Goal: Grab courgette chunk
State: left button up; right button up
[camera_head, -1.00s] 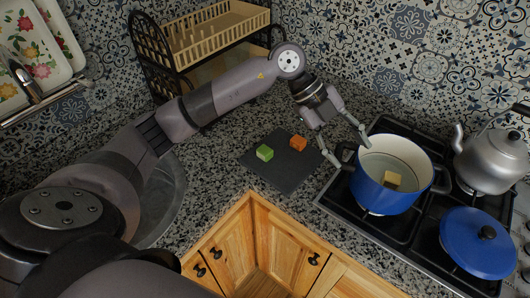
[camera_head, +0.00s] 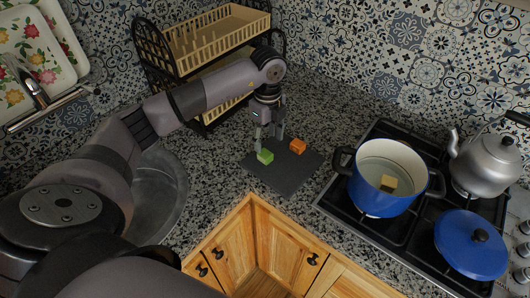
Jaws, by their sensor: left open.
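The courgette chunk (camera_head: 265,156) is a small green block on the left part of a dark grey board (camera_head: 287,178). An orange chunk (camera_head: 297,145) sits to its right on the same board. My left gripper (camera_head: 269,146) is open and points down just above the green chunk. One finger is close to the green chunk's top; I cannot tell whether they touch. The other finger hangs between the two chunks. My right gripper is not in view.
A blue pot (camera_head: 382,193) with a yellowish chunk (camera_head: 388,183) inside stands on the stove. A blue lid (camera_head: 470,243) and a kettle (camera_head: 489,163) are beside it. A dish rack (camera_head: 218,40) stands behind my arm, and a sink (camera_head: 160,205) is at left.

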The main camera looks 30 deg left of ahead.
aim_at(266, 154)
pick_arm(q)
jog(key=shift+f, duration=0.7)
jog(key=f+p, duration=0.2)
jog(key=f, duration=0.2)
jog(key=shift+a+f+p, duration=0.1)
jog(key=shift+a+p, duration=0.1)
jog(key=shift+p, duration=0.1)
jog(key=shift+f, duration=0.6)
jog(key=shift+c, duration=0.4)
jog(key=c, duration=1.1)
